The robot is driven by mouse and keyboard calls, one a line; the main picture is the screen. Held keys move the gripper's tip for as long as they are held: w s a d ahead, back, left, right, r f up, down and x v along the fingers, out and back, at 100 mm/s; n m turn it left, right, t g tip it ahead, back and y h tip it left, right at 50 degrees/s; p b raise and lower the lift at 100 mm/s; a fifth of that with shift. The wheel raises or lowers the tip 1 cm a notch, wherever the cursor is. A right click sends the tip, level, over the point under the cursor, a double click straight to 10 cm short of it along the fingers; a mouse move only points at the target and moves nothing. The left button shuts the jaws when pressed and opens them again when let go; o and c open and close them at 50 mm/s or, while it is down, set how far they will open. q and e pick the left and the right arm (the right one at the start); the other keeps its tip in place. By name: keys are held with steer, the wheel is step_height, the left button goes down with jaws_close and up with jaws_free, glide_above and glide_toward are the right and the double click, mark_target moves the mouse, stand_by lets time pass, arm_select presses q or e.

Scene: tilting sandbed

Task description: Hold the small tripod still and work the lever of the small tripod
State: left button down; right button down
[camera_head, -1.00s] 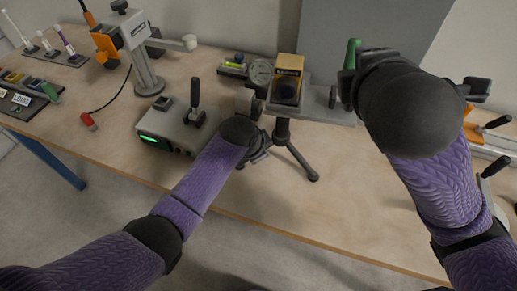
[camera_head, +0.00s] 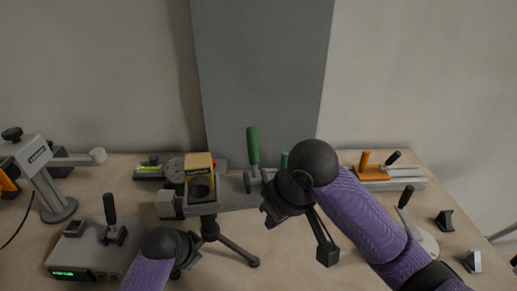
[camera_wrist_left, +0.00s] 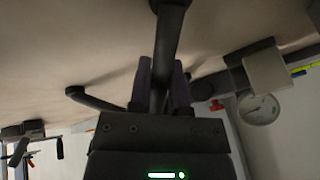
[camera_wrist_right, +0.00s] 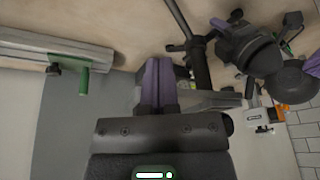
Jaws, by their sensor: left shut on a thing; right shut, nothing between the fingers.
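The small tripod stands upright on the bench, with dark legs (camera_head: 235,250) and a grey top plate (camera_head: 232,192) carrying a yellow-and-black box (camera_head: 199,178). A green-handled lever (camera_head: 253,147) stands upright near the plate's right end. My left gripper (camera_head: 187,252) is low at the tripod's left; in the left wrist view its fingers are shut around the dark post (camera_wrist_left: 168,45). My right gripper (camera_head: 268,210) is shut and empty at the plate's right end, below the green handle. In the right wrist view its closed fingers (camera_wrist_right: 158,80) are beside the plate; contact cannot be told.
A grey box with a black lever (camera_head: 95,250) stands left of the tripod. A grey arm stand (camera_head: 50,180) is farther left. An orange-handled clamp (camera_head: 375,172) and small dark blocks (camera_head: 444,220) lie at right. A grey panel (camera_head: 262,70) rises behind.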

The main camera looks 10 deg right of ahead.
mark_target(254, 155)
steer(key=w+d+m+g+y, duration=0.1)
steer(key=w+d+m+y, duration=0.25)
steer(key=d+m, duration=0.55)
steer(key=w+d+r+m+t+y, duration=0.1)
steer(key=w+r+m+t+y, duration=0.4)
steer(key=w+r+m+y, duration=0.1)
steer(key=shift+w+d+r+m+t+y, duration=0.2)
steer(key=shift+w+r+m+t+y, duration=0.15)
steer(key=shift+w+r+y, duration=0.45)
steer(key=shift+a, duration=0.1)
steer(key=shift+w+a+f, duration=0.1)
steer(key=shift+w+a, duration=0.15)
steer(key=shift+a, duration=1.3)
steer(key=shift+w+a+f, duration=0.1)
steer(key=shift+w+a, duration=0.15)
steer(key=shift+a, duration=1.25)
steer(key=shift+w+a+f, duration=0.1)
steer(key=shift+w+a, duration=0.15)
steer(key=shift+a, duration=1.3)
